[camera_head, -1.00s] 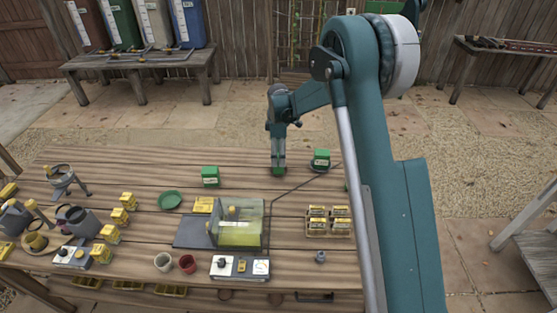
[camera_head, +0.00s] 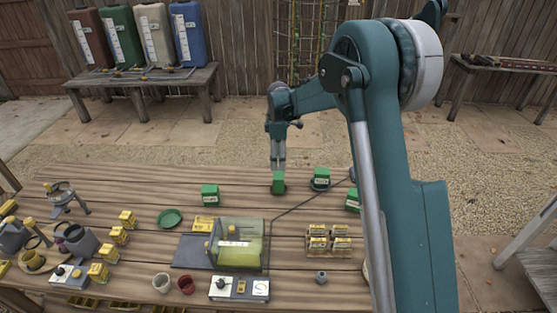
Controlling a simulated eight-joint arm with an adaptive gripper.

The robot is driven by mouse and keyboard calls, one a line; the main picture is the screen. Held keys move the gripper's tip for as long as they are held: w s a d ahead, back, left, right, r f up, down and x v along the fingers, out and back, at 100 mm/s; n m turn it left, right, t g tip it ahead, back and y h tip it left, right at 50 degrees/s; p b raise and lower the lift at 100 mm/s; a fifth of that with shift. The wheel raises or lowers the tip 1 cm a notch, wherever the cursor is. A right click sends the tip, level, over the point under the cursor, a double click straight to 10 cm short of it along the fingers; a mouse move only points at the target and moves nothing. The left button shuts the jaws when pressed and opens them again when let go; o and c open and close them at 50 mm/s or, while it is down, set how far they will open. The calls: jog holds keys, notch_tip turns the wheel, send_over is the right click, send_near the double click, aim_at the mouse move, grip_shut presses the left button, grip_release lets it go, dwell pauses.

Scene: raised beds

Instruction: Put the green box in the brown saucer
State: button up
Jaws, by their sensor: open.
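A green box (camera_head: 278,183) stands upright near the back middle of the table. A thin dark brown rim, the brown saucer (camera_head: 286,190), shows at its foot; the box hides most of it, and the box appears to be inside. My gripper (camera_head: 278,167) points straight down just above this box. Its fingers are open, with their tips at or slightly above the box top; I cannot tell whether they touch it. Other green boxes stand to the left (camera_head: 210,195), on a dark saucer to the right (camera_head: 321,177), and partly behind my arm (camera_head: 353,201).
An empty green saucer (camera_head: 169,218) lies at left. A dark cable runs across the table right of the gripper. Bare planks lie behind the left green box.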

dwell(0.6)
jog(key=s+d+r+m+t, duration=0.2)
jog(key=s+d+r+m, duration=0.2)
jog(key=s+d+r, duration=0.55)
jog(key=s+d+r+m+t, duration=0.1)
jog(key=s+d+r+m, duration=0.45)
jog(key=s+r, duration=0.7)
jog(key=s+d+f+m+t, duration=0.1)
jog(key=s+d+m, duration=0.1)
jog(key=s, duration=0.7)
jog(key=s+d+f+m+t, duration=0.1)
jog(key=s+d+m, duration=0.2)
jog(key=s, duration=0.6)
jog(key=s+d+f+m+t, duration=0.1)
jog(key=s+d, duration=0.4)
jog(key=s, duration=0.5)
jog(key=shift+f+m+t, duration=0.3)
jog(key=shift+m+t, duration=0.3)
jog(key=shift+m, duration=0.65)
